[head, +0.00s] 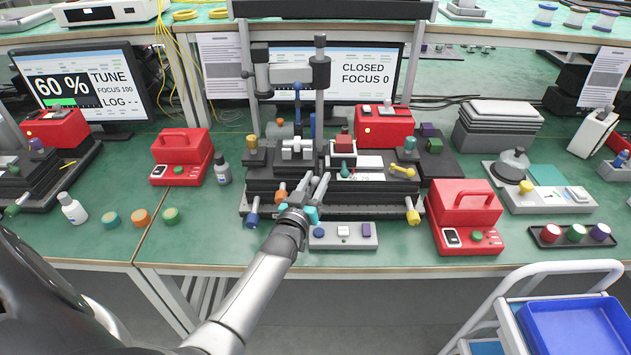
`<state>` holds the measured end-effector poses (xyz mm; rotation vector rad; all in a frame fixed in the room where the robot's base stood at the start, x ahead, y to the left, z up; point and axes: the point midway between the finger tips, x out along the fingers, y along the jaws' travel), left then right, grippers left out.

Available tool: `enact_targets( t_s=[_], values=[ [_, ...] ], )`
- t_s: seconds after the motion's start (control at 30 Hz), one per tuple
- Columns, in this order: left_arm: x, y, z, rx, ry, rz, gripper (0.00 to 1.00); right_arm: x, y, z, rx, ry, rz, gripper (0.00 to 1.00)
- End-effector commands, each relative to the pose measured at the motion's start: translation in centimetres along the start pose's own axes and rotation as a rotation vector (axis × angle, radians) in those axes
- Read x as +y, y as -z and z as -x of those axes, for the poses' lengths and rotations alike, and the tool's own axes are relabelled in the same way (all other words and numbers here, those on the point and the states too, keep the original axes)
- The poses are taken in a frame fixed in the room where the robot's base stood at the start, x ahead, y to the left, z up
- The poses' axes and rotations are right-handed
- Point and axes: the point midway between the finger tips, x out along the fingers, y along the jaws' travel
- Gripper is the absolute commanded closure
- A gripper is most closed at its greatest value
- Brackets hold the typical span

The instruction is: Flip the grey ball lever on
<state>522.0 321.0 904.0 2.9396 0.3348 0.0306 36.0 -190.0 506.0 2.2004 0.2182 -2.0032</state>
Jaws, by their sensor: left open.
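The fiber collimator stage (262,186), a dark stepped block with coloured knobs, stands mid-bench in the head view. My left gripper (312,186) is at its front, fingers apart and pointing away from me, with nothing seen between them. An orange knob (281,195) is just left of the fingers and a teal ball lever (345,171) is to their right. A yellow-ended lever (403,170) is further right. I cannot pick out a grey ball lever for sure; my gripper and wrist cover part of the stage's front. My right gripper is not in view.
A monitor (366,72) behind reads CLOSED, FOCUS 0. A grey post with a clamp (319,72) rises above the stage. A small button box (343,242) sits in front of it. Red cases stand left (182,155) and right (466,215).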

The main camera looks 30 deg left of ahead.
Motion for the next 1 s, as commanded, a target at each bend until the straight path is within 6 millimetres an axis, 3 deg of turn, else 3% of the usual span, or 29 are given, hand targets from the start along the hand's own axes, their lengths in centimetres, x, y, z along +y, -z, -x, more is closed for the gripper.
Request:
enact_targets(
  t_s=[0.13, 0.5, 0.8, 1.0],
  values=[
    [0.0, 0.0, 0.0, 0.0, 0.0, 0.0, 0.59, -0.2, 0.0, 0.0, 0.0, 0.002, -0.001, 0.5],
    [0.0, 0.0, 0.0, 0.0, 0.0, 0.0, 1.0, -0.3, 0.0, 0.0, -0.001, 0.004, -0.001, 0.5],
    [0.0, 0.0, 0.0, -0.001, 0.001, -0.003, 1.0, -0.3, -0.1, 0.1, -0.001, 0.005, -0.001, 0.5],
    [0.5, 0.1, -0.1, -0.033, 0.008, -0.097, 1.0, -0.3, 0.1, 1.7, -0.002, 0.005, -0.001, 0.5]
  ],
)
